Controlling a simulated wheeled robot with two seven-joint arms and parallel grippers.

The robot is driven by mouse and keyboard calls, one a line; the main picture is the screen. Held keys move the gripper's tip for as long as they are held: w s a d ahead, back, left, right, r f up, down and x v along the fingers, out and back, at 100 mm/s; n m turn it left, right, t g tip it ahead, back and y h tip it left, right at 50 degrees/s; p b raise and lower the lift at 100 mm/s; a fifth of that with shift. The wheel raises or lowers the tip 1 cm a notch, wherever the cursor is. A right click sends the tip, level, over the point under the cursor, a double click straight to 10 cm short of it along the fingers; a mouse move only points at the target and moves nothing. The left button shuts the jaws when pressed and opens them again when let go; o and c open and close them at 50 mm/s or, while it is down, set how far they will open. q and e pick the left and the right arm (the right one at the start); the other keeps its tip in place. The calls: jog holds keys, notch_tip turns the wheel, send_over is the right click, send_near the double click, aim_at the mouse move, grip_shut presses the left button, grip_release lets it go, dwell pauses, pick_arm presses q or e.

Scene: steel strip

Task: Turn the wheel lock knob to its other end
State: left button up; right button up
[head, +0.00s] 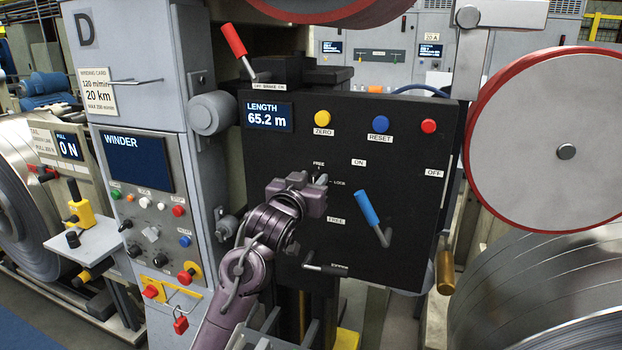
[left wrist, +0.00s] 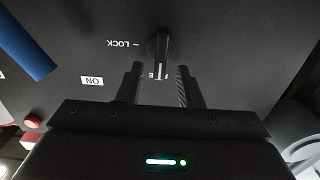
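The wheel lock knob (left wrist: 161,52) is a small dark lever knob with a white line on the black panel (head: 290,160). In the left wrist view, its white-lined end points towards the FREE label and partly covers it; the LOCK mark (left wrist: 124,43) is to the side. In the head view the knob (head: 321,179) is partly hidden by my left gripper (head: 318,184). The gripper is open in front of the panel, its two fingers (left wrist: 160,72) on either side of the knob's white-lined end. I cannot tell whether they touch it. My right gripper is not in view.
The panel also carries a blue-handled lever (head: 368,209) right of my gripper, a black-handled lever (head: 325,268) below, and yellow, blue and red buttons above. A red-handled lever (head: 234,42) stands at upper left. A red-rimmed wheel (head: 530,120) is at the right.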

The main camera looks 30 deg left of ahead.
pick_arm(q)
jog(key=shift+c, duration=0.3)
grip_shut()
